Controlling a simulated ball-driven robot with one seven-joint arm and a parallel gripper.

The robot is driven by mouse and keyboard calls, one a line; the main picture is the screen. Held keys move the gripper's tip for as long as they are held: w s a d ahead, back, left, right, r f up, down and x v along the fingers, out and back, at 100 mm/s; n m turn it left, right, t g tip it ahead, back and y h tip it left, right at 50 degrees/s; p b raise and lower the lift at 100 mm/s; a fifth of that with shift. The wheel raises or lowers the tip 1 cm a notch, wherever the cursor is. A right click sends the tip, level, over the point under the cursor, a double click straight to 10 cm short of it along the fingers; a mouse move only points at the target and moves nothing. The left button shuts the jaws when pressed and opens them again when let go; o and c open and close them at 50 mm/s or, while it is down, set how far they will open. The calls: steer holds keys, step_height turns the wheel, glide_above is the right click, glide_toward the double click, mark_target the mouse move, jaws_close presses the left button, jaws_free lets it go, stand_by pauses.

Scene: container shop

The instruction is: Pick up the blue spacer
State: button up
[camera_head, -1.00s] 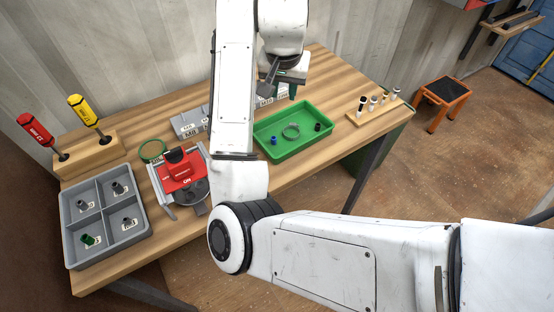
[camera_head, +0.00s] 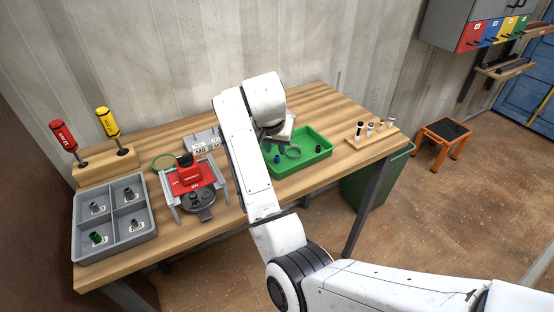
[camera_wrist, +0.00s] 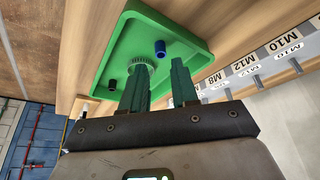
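The blue spacer (camera_head: 277,158) stands in the green tray (camera_head: 318,157) on the workbench, near the tray's left end. It also shows in the wrist view as a short blue cylinder (camera_wrist: 160,48). My gripper (camera_wrist: 158,84) is open and empty, its two green fingers apart and pointing toward the tray. In the wrist view the blue spacer lies beyond the gap between the fingertips, not touched by them. In the head view my arm hides the fingers in part.
The tray also holds a grey ring (camera_wrist: 138,68) and a black spacer (camera_wrist: 112,85). A labelled grey rack (camera_head: 202,141) stands left of the tray, a red device (camera_head: 192,175) in front of it. A grey divided bin (camera_head: 150,222) is at left, a wooden peg block (camera_head: 372,136) at right.

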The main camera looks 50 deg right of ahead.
mark_target(276, 157)
steer(key=shift+p+x, duration=0.35)
steer(key=shift+x, duration=2.3)
steer(key=shift+w, duration=0.1)
jaws_close()
